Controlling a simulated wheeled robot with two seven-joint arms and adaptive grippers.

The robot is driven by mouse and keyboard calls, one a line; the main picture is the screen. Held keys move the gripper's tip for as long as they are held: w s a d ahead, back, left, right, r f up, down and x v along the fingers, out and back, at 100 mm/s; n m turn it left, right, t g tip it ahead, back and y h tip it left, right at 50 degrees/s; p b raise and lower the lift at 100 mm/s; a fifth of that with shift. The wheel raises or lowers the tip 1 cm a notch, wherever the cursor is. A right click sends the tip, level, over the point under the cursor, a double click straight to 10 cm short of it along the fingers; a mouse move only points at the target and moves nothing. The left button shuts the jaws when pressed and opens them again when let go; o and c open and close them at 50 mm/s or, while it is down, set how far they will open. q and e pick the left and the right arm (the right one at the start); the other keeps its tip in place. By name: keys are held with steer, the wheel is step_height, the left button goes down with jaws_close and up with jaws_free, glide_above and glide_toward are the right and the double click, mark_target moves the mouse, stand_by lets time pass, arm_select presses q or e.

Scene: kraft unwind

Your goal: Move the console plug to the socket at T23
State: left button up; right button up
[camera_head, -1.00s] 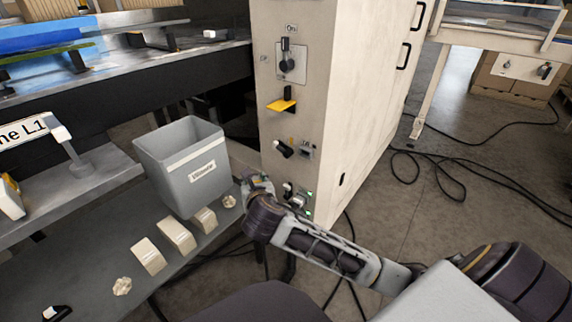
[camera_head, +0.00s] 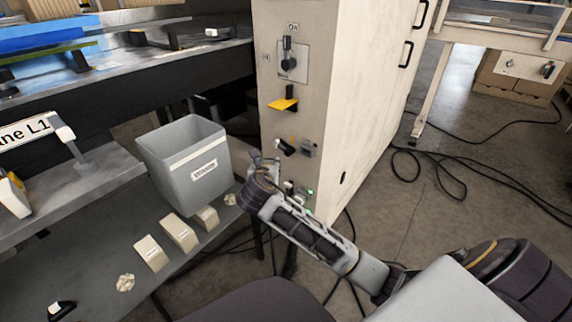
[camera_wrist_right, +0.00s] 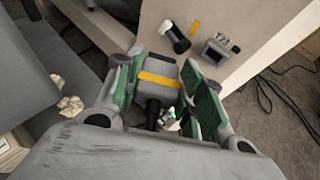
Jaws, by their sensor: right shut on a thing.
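My right gripper (camera_head: 264,168) is in front of the narrow face of the cream cabinet, beside the grey bin. In the right wrist view its green-padded fingers (camera_wrist_right: 158,88) are shut on the console plug (camera_wrist_right: 158,79), a grey block with a yellow band and a black end. The plug is held clear of the cabinet face. The socket at T23 (camera_head: 308,150) is a small grey box on that face; in the wrist view it shows with its label (camera_wrist_right: 215,52), ahead and to the right of the plug. My left gripper is out of view.
A black-and-white handle (camera_head: 284,146) sticks out left of the socket. Lower fittings with green lights (camera_head: 303,192) are partly behind my arm. A yellow lever (camera_head: 284,103) juts out above. The grey bin (camera_head: 187,165) and cream blocks (camera_head: 179,232) stand on the left bench.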

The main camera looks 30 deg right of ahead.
arm_select(q)
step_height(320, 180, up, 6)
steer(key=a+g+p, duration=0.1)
steer(key=p, duration=0.1)
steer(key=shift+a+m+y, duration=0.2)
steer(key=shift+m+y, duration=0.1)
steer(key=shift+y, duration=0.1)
arm_select(e)
steer(key=w+d+f+m+g+h, duration=0.2)
steer(key=d+f+m+g+h, duration=0.2)
steer(key=d+m+g+h, duration=0.1)
steer(key=d+m+g, duration=0.1)
steer(key=d+m, duration=0.1)
steer(key=d, duration=0.1)
steer(key=shift+w+f, duration=0.2)
steer(key=shift+f, duration=0.15)
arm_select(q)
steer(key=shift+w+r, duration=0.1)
arm_select(e)
steer(key=shift+d, duration=0.1)
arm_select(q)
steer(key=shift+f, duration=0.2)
